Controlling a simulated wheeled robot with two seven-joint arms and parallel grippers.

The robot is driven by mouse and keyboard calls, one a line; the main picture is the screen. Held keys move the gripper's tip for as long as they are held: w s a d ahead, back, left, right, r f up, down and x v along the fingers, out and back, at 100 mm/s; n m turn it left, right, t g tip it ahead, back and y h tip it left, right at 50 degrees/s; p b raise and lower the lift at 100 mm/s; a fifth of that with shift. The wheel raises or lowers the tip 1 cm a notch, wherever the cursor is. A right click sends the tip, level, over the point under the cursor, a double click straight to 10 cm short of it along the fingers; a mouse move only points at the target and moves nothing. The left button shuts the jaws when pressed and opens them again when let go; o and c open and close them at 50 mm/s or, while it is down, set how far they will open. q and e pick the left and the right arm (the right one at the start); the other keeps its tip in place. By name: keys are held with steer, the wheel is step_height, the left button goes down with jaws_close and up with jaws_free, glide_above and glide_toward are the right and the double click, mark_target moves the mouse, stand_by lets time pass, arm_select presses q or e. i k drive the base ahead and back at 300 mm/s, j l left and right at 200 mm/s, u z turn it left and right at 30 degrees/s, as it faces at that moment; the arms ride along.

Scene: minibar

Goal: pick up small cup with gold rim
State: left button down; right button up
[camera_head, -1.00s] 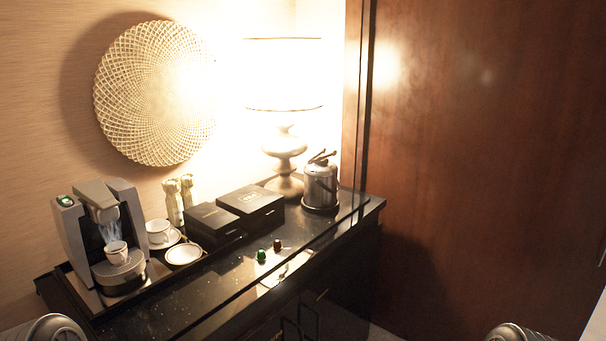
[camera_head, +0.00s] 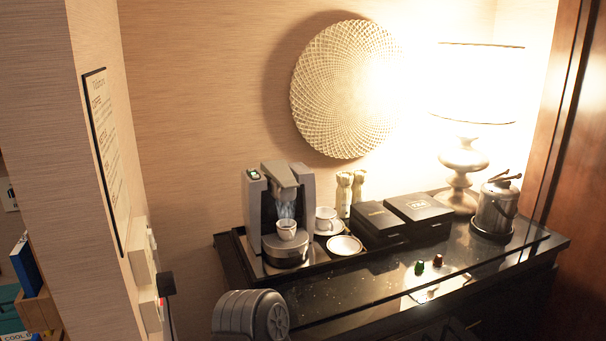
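A small white cup (camera_head: 287,229) with a dark-gold band at its rim stands upright on the drip platform of the grey coffee machine (camera_head: 308,187), under its spout. A second white cup (camera_head: 325,218) with a similar rim stands on a saucer (camera_head: 331,229) just right of the machine. An empty saucer (camera_head: 344,245) with a gold-brown rim lies in front of it. A grey rounded part of my arm shows at the bottom, in front of the counter. Neither of my grippers is in view.
The machine and cups sit on a dark tray (camera_head: 318,268) on the black counter (camera_head: 375,284). Black boxes (camera_head: 418,209), green and red capsules (camera_head: 419,267) and a metal ice bucket (camera_head: 495,209) stand to the right. A wall edge (camera_head: 95,180) stands at left.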

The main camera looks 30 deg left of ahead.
mark_target(288, 232)
steer(key=i+l+u, duration=0.5)
steer(key=l, duration=0.25)
steer(key=i+l+u, duration=0.25)
steer(key=l, duration=0.15)
steer(key=k, duration=0.1)
